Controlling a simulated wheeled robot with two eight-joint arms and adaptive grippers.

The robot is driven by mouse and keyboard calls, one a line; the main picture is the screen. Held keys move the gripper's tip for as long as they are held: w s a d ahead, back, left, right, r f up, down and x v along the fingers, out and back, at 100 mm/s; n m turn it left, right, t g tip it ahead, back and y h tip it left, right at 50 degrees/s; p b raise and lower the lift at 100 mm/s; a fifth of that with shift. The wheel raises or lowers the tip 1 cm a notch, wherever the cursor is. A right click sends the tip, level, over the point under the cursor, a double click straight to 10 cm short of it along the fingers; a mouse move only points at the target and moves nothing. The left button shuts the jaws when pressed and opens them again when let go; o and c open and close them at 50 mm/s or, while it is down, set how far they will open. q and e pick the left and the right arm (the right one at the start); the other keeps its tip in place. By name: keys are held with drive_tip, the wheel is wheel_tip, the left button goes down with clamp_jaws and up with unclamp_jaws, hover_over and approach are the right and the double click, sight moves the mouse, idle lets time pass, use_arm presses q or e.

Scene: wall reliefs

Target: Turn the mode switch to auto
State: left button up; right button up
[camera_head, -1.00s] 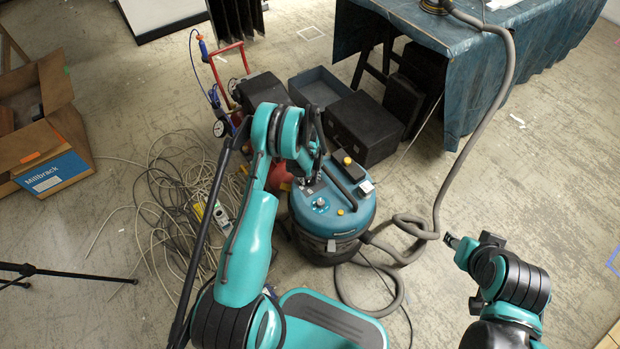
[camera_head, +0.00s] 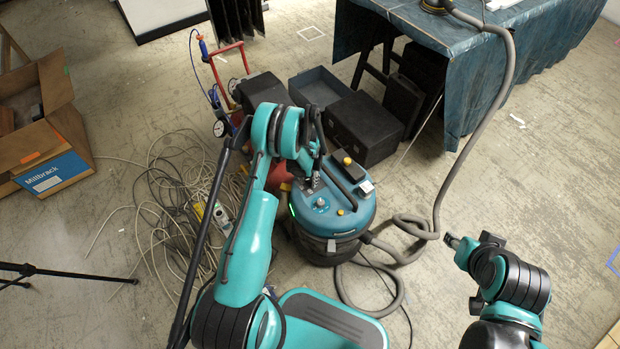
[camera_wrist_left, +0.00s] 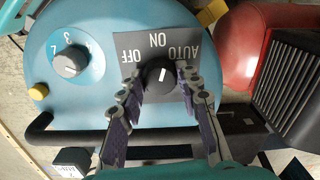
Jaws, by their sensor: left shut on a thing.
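The mode switch (camera_wrist_left: 157,74) is a black knob with a white pointer line on a grey plate marked OFF, ON and AUTO. Its pointer is turned towards the ON–AUTO side; I cannot tell the exact position. My left gripper (camera_wrist_left: 162,78) has a finger on each side of the knob and is shut on it. In the head view, my left gripper (camera_head: 312,184) is over the top of the teal vacuum (camera_head: 345,217) and hides the switch. My right gripper (camera_head: 452,241) is apart from the vacuum, at the right; its jaws are too small to read.
A numbered dial (camera_wrist_left: 70,62) sits beside the switch plate, and a black handle bar (camera_wrist_left: 60,136) crosses the vacuum's top. A grey hose (camera_head: 437,215) loops at its right. Tangled cables (camera_head: 165,200) lie left. Black cases (camera_head: 365,128) stand behind.

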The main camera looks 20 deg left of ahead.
sight(310, 179)
use_arm(q)
drive_tip(key=m, duration=0.4)
drive_tip(key=shift+m, duration=2.1)
drive_tip(key=o, duration=1.2)
drive_tip(key=shift+c, duration=0.2)
wheel_tip(310, 179, up, 12)
